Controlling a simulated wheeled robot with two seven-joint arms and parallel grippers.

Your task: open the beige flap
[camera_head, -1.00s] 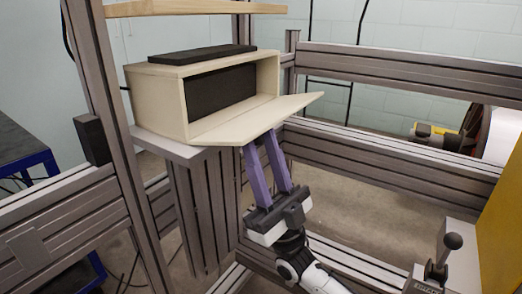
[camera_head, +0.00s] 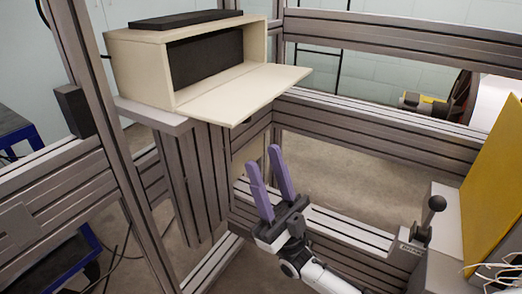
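The beige flap (camera_head: 245,92) is hinged at the bottom front of a beige box (camera_head: 139,72) and lies folded out, roughly level, so the box front is open. The dark inside of the box (camera_head: 205,58) shows behind it. My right gripper (camera_head: 266,168) has two purple fingers pointing up, spread apart with nothing between them. It is below and in front of the flap, clear of it. My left gripper is not in view.
The box stands on a grey metal ledge (camera_head: 150,114) fixed to the aluminium frame. Frame rails (camera_head: 390,130) run behind my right gripper. A black-knobbed lever (camera_head: 432,212) and a yellow panel (camera_head: 495,190) are at the right.

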